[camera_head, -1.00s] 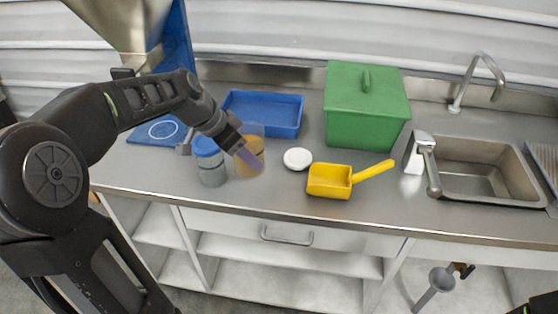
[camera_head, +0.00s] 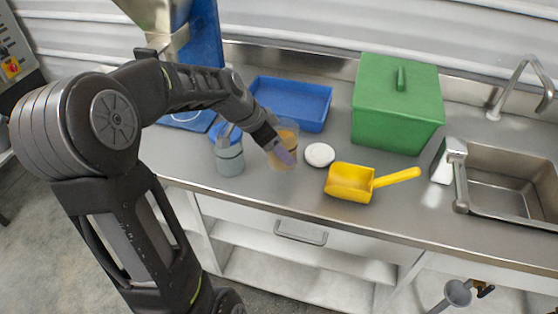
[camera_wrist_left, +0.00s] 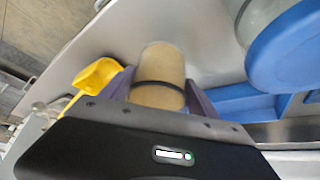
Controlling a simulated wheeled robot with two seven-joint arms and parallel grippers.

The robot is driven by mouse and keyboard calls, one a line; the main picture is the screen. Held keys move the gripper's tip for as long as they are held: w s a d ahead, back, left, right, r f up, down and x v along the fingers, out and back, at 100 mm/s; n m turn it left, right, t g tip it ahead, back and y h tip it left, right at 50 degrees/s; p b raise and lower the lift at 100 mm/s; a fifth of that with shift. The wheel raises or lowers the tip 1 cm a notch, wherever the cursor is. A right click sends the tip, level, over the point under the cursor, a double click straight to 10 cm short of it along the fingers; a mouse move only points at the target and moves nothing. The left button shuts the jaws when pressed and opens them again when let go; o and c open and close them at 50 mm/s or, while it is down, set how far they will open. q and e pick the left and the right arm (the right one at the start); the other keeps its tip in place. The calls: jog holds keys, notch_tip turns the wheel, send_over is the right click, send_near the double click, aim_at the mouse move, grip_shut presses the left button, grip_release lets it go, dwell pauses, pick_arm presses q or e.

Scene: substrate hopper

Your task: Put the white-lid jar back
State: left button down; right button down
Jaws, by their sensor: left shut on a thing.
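A clear jar with tan contents (camera_head: 284,137) stands on the steel counter, partly hidden by my left gripper in the head view. It also shows in the left wrist view (camera_wrist_left: 160,68), between the two purple fingers. My left gripper (camera_head: 282,155) is shut on this jar. A flat white round lid (camera_head: 320,154) lies on the counter just right of the jar, apart from it. My right gripper is not in view.
A blue-lid jar (camera_head: 229,158) stands close on the left. A blue tray (camera_head: 318,120) lies behind, with a green lidded box (camera_head: 395,110) to its right. A yellow scoop (camera_head: 350,183) lies front right, before the sink (camera_head: 500,178).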

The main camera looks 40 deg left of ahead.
pick_arm(q)
jog(key=shift+f, duration=0.55)
jog(key=shift+f, duration=1.85)
jog(key=shift+f, duration=0.1)
jog(key=shift+c, duration=0.9)
grip_release()
